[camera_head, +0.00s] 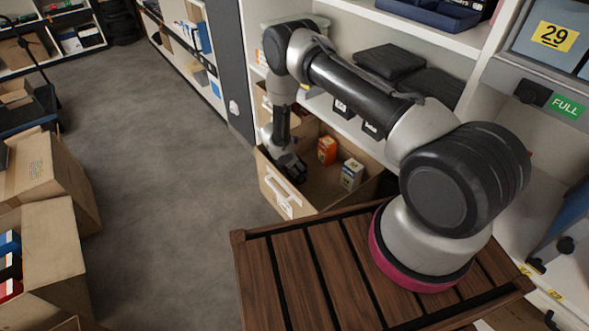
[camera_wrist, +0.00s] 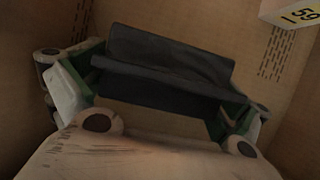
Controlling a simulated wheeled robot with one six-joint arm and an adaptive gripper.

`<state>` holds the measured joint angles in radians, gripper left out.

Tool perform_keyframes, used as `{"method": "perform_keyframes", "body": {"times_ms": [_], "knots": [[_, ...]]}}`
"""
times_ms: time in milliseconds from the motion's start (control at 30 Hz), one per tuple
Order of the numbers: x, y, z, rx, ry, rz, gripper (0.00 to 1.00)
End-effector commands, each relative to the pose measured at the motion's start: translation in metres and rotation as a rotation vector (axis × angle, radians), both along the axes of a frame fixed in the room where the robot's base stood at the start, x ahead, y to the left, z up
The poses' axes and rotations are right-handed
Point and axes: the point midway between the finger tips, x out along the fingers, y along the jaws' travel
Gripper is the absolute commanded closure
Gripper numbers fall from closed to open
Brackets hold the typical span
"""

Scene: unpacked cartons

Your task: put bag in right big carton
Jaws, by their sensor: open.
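My gripper (camera_head: 290,166) is lowered inside an open cardboard bin (camera_head: 285,198) with a white handle on its front. In the wrist view my gripper (camera_wrist: 158,100) is open, with a finger at each side. A dark grey, flat, folded item (camera_wrist: 170,62), apparently the bag, lies across the space between the fingers. I cannot tell whether the fingers touch it. In the head view the arm hides it. Two large cartons stand at the left, one farther back (camera_head: 85,180) and one nearer (camera_head: 62,225); I cannot tell which is the right big one.
An orange box (camera_head: 327,150) and a white box (camera_head: 351,174) stand in the bin. Dark folded items (camera_head: 388,60) lie on the shelf above. My slatted wooden top fills the front. The grey floor (camera_head: 160,150) between cartons and shelves is clear.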

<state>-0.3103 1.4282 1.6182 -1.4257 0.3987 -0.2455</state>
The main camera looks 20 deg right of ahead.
Motion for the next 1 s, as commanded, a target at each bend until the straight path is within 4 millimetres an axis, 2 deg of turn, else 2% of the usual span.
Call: {"method": "perform_keyframes", "body": {"times_ms": [167, 267, 700, 833, 1000], "knots": [[0.0, 0.0, 0.002, 0.0, 0.0, 0.0, 0.0], [0.0, 0.004, 0.011, 0.001, -0.001, 0.002, 0.0], [-0.014, 0.036, 0.096, 0.0, -0.002, 0.002, 0.0], [-0.017, 0.041, 0.109, -0.001, -0.001, 0.001, 0.0], [-0.018, 0.043, 0.114, 0.0, 0.0, 0.0, 0.0]]}}
